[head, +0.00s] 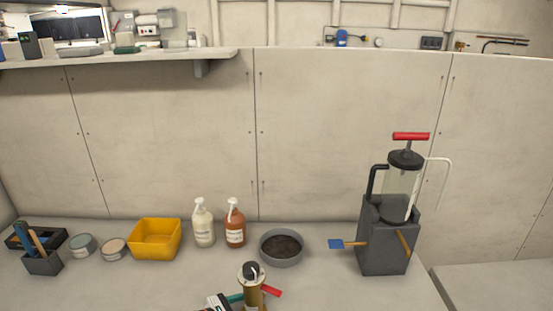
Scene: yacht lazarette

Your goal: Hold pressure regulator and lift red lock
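A brass cylinder (253,298) with a dark round cap stands at the bottom edge of the head view, its lower end cut off; it looks like the pressure regulator. A small red piece (271,292) sticks out at its right and may be the red lock. A teal piece (236,298) shows at its left. A black and white item (217,302) beside it is cut off by the frame edge, and I cannot tell what it is. Neither of my grippers can be made out in the head view.
A grey pan (282,259) with dark contents sits behind the cylinder. A pump with a red T-handle (410,136) stands on a grey block (383,250) at right. Two pump bottles (203,226) (235,227), a yellow bin (142,240), tins (82,245) and a tool holder (42,263) line the left.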

